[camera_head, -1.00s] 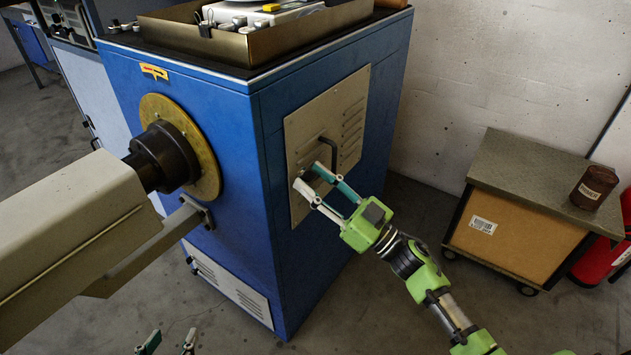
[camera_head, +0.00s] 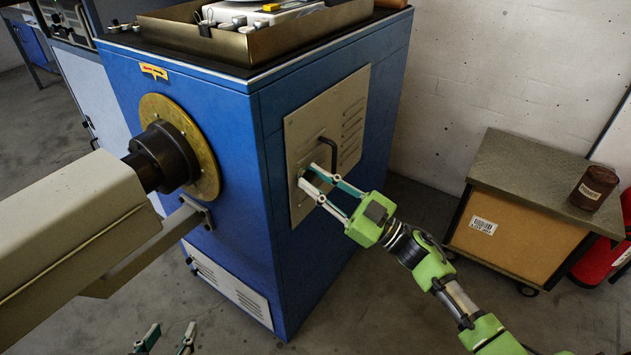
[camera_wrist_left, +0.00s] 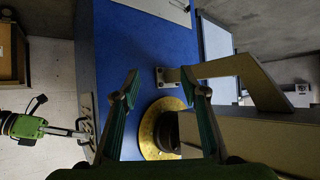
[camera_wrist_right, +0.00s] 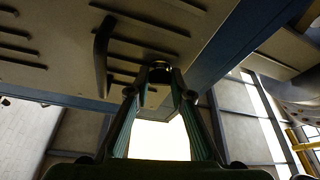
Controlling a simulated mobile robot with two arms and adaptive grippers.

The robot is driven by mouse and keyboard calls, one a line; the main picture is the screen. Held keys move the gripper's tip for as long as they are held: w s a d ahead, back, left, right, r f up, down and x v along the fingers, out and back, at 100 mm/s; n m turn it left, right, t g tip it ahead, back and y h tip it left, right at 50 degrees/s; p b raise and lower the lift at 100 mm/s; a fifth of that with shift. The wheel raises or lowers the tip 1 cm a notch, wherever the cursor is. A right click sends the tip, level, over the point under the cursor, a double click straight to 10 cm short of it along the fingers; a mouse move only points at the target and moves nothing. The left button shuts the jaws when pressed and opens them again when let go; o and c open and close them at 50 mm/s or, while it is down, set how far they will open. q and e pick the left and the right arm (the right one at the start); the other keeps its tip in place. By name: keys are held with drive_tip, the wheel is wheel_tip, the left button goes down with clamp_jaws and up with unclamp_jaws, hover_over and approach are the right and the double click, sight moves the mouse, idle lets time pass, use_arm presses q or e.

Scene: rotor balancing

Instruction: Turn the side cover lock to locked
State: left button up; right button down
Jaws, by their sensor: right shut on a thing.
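The side cover (camera_head: 300,140) is a beige louvred panel on the right face of the blue machine cabinet (camera_head: 235,120). A dark bent handle (camera_head: 331,150) sticks out of it; the handle also shows in the right wrist view (camera_wrist_right: 101,55). The lock (camera_wrist_right: 160,70) is a small dark round knob on the cover near the handle. My right gripper (camera_head: 308,174) is at the cover below the handle, with its fingertips shut on the lock. The lock's marking and turn position are hidden. My left gripper (camera_wrist_left: 168,88) is open and empty, apart from the machine.
A brass flange with a dark spindle (camera_head: 165,155) and a large beige beam stand at the machine's front left. A tray (camera_head: 265,40) with tools sits on top. A wheeled cabinet (camera_head: 515,230) bearing a brown canister (camera_head: 592,188) stands at right. Floor between is clear.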

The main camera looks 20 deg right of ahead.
drive_tip(key=n+g, duration=0.1)
drive_tip(key=n, duration=0.2)
drive_tip(key=shift+y, duration=0.4)
drive_tip(key=shift+w+d+n+g, duration=0.1)
drive_tip(key=shift+n+g, duration=0.7)
drive_tip(key=shift+n, duration=0.4)
drive_tip(key=n+g, duration=0.1)
drive_tip(key=n, duration=0.3)
drive_tip(key=n+g+p, duration=0.1)
drive_tip(key=n+g, duration=0.1)
drive_tip(key=n, duration=0.2)
drive_tip(key=n+g+p, duration=0.1)
drive_tip(key=n, duration=0.3)
drive_tip(key=shift+r+h, duration=0.3)
use_arm(q)
drive_tip(key=s+a+f+g+y, duration=0.1)
drive_tip(key=s+a+f+g, duration=0.1)
drive_tip(key=s, duration=0.3)
drive_tip(key=s+a+f+g, duration=0.1)
drive_tip(key=s+f+g, duration=0.3)
drive_tip(key=s, duration=0.2)
drive_tip(key=shift+s+a+f+y, duration=0.25)
drive_tip(key=shift+a+f+y, duration=0.1)
drive_tip(key=shift+a+y, duration=0.05)
use_arm(e)
drive_tip(key=shift+n+g, duration=0.4)
drive_tip(key=shift+n, duration=0.1)
drive_tip(key=c, duration=1.8)
unclamp_jaws()
